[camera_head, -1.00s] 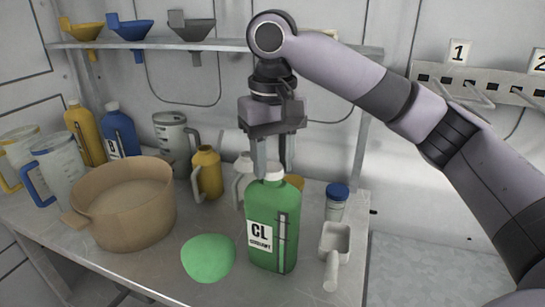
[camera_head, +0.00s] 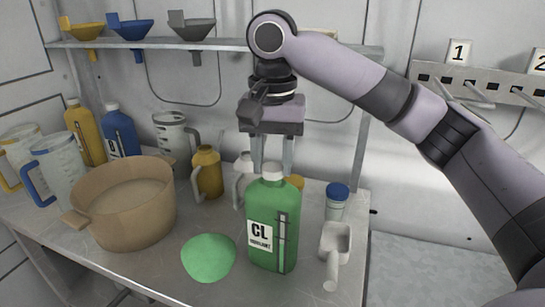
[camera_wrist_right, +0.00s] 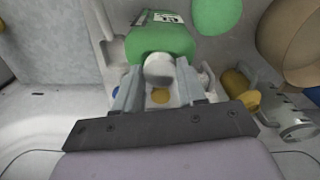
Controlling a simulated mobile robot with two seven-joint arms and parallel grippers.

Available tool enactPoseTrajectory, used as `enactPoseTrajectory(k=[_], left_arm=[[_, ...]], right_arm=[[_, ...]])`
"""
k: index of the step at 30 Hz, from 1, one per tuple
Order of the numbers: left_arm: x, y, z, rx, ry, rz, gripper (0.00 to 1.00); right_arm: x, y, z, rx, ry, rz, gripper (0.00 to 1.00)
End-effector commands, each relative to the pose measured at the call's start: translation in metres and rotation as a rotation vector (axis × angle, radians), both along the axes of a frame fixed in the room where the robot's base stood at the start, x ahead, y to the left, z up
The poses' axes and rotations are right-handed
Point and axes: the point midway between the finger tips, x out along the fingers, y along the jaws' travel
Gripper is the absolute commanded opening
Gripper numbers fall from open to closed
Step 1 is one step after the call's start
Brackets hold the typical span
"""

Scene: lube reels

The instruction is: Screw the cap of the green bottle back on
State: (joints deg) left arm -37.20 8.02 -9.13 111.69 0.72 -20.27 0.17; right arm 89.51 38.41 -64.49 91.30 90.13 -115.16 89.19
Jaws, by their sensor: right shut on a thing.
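The green bottle (camera_head: 262,255) with a white "CL" label stands upright on the bench in the head view. Its white cap (camera_head: 272,171) sits at the top of the neck; how far down the thread it is, I cannot tell. My right gripper (camera_head: 272,168) points straight down over the bottle, its two fingers shut on the cap from both sides. In the right wrist view the white cap (camera_wrist_right: 158,67) shows between the fingers, with the green bottle (camera_wrist_right: 163,42) just beyond it. My left gripper is not in view.
A green round item (camera_head: 208,258) lies left of the bottle and a white scoop (camera_head: 334,245) right of it. A tan pot (camera_head: 125,215), a yellow jug (camera_head: 208,173) and a blue-lidded jar (camera_head: 336,203) stand near. A shelf with funnels (camera_head: 220,44) runs behind.

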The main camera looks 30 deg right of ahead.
Motion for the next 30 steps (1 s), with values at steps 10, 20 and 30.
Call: enactPoseTrajectory(k=[10, 20, 30], left_arm=[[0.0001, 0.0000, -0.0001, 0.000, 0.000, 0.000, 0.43], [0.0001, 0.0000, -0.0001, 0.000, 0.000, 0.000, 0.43], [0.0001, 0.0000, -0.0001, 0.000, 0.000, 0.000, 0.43]], right_arm=[[0.0000, -0.0004, -0.0009, -0.001, 0.001, -0.287, 0.12], [-0.0001, -0.0003, -0.0009, -0.001, 0.001, -0.304, 0.12], [-0.0001, -0.0004, -0.0011, -0.002, 0.002, -0.478, 0.12]])
